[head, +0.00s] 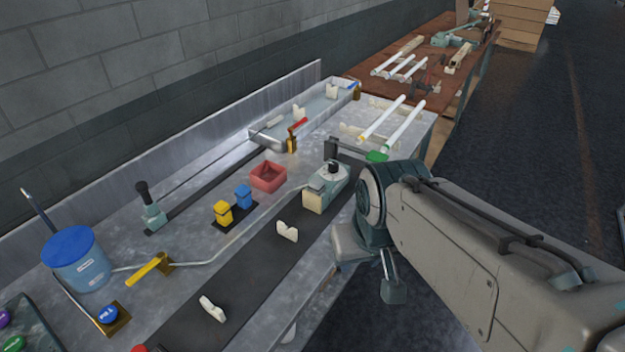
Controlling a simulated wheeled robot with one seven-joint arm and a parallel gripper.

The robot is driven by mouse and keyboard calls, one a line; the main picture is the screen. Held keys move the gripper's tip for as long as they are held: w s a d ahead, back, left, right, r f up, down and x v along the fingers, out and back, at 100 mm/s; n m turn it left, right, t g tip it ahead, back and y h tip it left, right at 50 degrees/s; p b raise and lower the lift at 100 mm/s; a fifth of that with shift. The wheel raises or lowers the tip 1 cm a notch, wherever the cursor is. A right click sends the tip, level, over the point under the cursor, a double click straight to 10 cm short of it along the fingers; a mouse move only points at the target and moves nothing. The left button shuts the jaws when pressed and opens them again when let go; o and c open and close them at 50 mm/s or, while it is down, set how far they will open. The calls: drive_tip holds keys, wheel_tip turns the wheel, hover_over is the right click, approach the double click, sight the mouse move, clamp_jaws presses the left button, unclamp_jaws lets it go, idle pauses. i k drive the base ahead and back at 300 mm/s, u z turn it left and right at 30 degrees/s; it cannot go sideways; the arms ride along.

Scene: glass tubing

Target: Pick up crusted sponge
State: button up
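I cannot clearly make out a crusted sponge. My arm reaches in from the lower right to the bench's front edge. Its bulky joint hides whatever is behind it. I cannot make out my gripper's fingertips, nor whether they hold anything.
The metal bench (110,250) bears a blue-lidded bucket (78,262), a red open box (268,177), yellow and blue blocks (233,205), a black-knobbed device (327,187) and white cradles on a dark strip. White tubes (404,124) lie farther back. A brown table stands beyond.

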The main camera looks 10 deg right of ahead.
sight(316, 186)
drive_tip(key=z, duration=0.7)
drive_tip(key=k, duration=1)
drive_tip(key=z, duration=0.85)
drive_tip(key=i, duration=1.45)
drive_tip(key=u, duration=1.65)
drive_tip(key=i, duration=0.75)
drive_tip(key=u, duration=0.85)
